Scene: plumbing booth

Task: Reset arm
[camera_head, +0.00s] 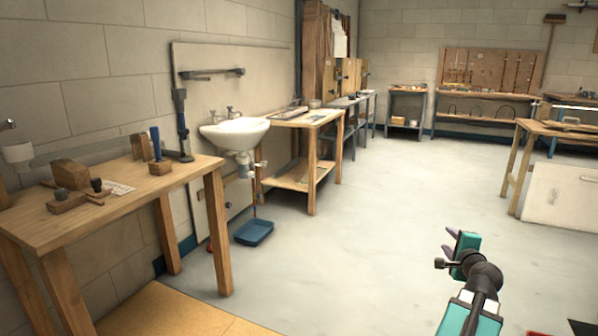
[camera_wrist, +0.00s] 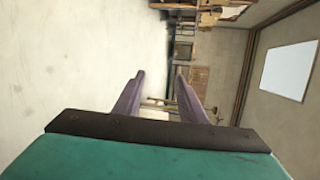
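My gripper (camera_head: 449,243) is at the lower right of the head view, held in the air over bare floor. In the wrist view its two purple fingers (camera_wrist: 160,90) stand apart with nothing between them. The gripper is open and empty. The wrist picture is turned sideways, with the pale floor at left and a wall at right. Nothing touches the gripper in either view.
A wooden workbench (camera_head: 130,202) with blocks and tools stands at the left. A white sink (camera_head: 234,133) hangs on a panel, with a blue tray (camera_head: 254,232) on the floor below. Another bench (camera_head: 545,128) stands at the right. The middle floor (camera_head: 370,210) is clear.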

